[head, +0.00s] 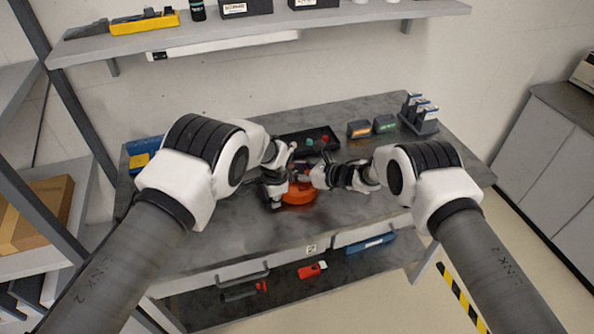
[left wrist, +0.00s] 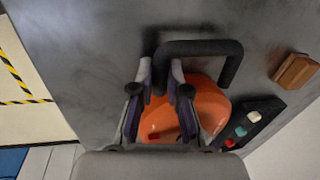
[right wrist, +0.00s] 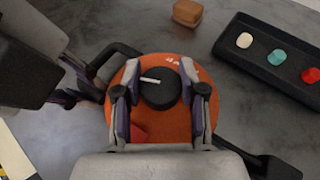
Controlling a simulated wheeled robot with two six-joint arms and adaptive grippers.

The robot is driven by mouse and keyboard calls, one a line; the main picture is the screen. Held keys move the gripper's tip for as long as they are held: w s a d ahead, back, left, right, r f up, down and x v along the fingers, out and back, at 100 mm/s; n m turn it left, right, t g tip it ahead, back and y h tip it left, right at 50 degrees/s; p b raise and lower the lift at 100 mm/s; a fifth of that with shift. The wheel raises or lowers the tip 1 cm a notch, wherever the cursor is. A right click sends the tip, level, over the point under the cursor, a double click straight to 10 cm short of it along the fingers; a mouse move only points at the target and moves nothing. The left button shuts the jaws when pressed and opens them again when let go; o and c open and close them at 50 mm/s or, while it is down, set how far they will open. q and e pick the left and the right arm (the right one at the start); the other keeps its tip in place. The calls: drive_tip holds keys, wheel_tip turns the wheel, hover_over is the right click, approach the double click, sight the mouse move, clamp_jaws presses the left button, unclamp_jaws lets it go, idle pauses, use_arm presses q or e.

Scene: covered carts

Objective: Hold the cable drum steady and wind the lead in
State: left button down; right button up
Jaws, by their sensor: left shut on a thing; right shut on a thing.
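The cable drum (head: 299,196) is orange and sits on the grey worktop between my two grippers. It also shows in the left wrist view (left wrist: 208,104) and the right wrist view (right wrist: 178,127). My left gripper (left wrist: 161,80) is shut on the drum's black handle (left wrist: 226,62) at one side. My right gripper (right wrist: 160,92) is shut on the round black knob (right wrist: 159,84) on the drum's face, which has a white mark. A red patch (right wrist: 138,132) shows on the drum beside the right fingers. I cannot make out the lead clearly.
Behind the drum lies a black tray (right wrist: 262,65) with cream, teal and red buttons. A brown block (right wrist: 187,12) is near it. A dark flat piece (right wrist: 268,165) lies beside the drum. A grey rack (head: 424,124) stands back right. The front worktop is clear.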

drive_tip(key=shift+a+m+t+h, duration=0.15)
drive_tip(key=shift+m+t+h, duration=1.05)
drive_tip(key=shift+m+t, duration=0.3)
drive_tip(key=shift+m+t+h, duration=0.8)
drive_tip(key=shift+m+h, duration=0.6)
drive_tip(key=shift+m, duration=0.1)
drive_tip(key=o, duration=1.2)
drive_tip(key=shift+c, duration=0.2)
drive_tip(key=shift+w+d, duration=0.1)
drive_tip(key=shift+d, duration=0.1)
